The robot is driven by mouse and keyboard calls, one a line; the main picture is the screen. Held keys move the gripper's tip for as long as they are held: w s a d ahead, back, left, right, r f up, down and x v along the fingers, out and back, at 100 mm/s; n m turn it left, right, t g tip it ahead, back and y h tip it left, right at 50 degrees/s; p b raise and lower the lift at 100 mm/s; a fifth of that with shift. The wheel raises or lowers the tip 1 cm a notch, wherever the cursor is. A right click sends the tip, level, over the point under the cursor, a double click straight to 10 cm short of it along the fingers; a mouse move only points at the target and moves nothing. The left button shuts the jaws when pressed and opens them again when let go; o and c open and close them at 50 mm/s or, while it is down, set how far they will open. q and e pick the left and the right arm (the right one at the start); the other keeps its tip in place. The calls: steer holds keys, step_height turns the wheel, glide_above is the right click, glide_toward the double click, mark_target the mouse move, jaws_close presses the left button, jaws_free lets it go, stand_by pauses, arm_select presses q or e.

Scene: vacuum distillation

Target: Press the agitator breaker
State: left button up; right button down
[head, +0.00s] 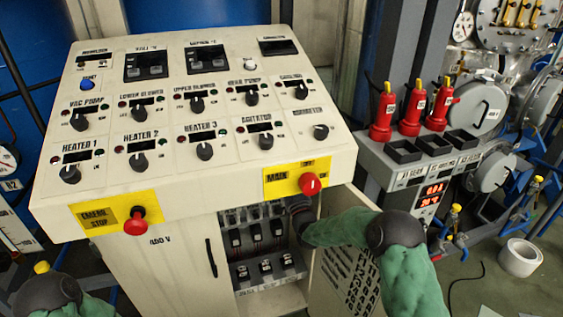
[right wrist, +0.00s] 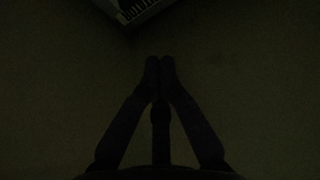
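The breakers sit inside the open lower compartment of the cream control cabinet (head: 180,255) in the head view. An upper row of dark breakers (head: 256,232) stands above a lower row (head: 265,267) on a grey ledge. Their labels are too small to read, so I cannot tell which is the agitator breaker. My right arm reaches to the right side of the opening, with its dark end beside the upper breakers. In the dark right wrist view, my right gripper (right wrist: 160,62) has its fingertips together with nothing visible between them. My left gripper is out of view; only part of that arm shows at lower left.
The sloped panel has knobs, a red emergency stop (head: 135,222) and a red main switch (head: 310,184) overhanging the opening. The vented cabinet door (head: 345,275) stands open at right, behind my arm.

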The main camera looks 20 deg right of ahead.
steer(key=x, duration=1)
steer(key=shift+w, duration=0.15)
steer(key=shift+s+f, duration=0.25)
steer(key=shift+f, duration=0.4)
steer(key=shift+s+f, duration=0.25)
steer(key=shift+f, duration=0.45)
steer(key=shift+s+f, duration=0.25)
steer(key=shift+f, duration=0.4)
